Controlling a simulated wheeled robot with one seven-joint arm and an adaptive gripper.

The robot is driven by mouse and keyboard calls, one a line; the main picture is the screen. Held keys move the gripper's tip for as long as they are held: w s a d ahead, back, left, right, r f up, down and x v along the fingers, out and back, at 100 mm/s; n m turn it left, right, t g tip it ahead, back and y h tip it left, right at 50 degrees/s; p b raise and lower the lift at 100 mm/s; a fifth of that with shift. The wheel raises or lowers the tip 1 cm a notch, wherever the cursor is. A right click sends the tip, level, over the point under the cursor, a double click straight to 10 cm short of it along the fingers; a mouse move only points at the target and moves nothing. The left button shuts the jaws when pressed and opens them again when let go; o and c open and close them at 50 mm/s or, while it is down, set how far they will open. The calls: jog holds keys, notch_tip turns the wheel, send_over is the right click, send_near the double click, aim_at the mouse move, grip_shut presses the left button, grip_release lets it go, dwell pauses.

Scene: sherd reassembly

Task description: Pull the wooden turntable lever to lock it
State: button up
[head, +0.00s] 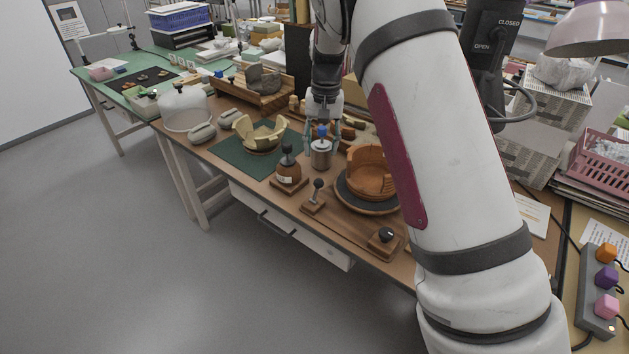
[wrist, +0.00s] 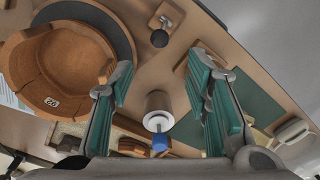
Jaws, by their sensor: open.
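The wooden turntable (head: 349,203) stands on a wooden board at the table's front and carries a partly rebuilt orange-brown bowl (head: 368,178). A small lever with a dark ball knob (head: 318,184) rises from a wooden block just left of the turntable. In the wrist view the lever's knob (wrist: 160,38) shows near the top, beside the turntable's dark disc (wrist: 112,22). My gripper (head: 322,142) points down behind the lever, over a metal canister (head: 321,157) with a blue knob. Its teal fingers are spread and empty in the wrist view (wrist: 162,82), apart from the lever.
A dark-knobbed wooden tool (head: 289,172) stands left of the canister. Another black knob (head: 386,235) sits on the board's front right. My arm hides the table's right part.

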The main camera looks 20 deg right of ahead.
aim_at(319, 179)
jog(key=f, duration=1.3)
jog(key=shift+a+f, duration=0.1)
jog(key=shift+a, duration=0.15)
grip_shut()
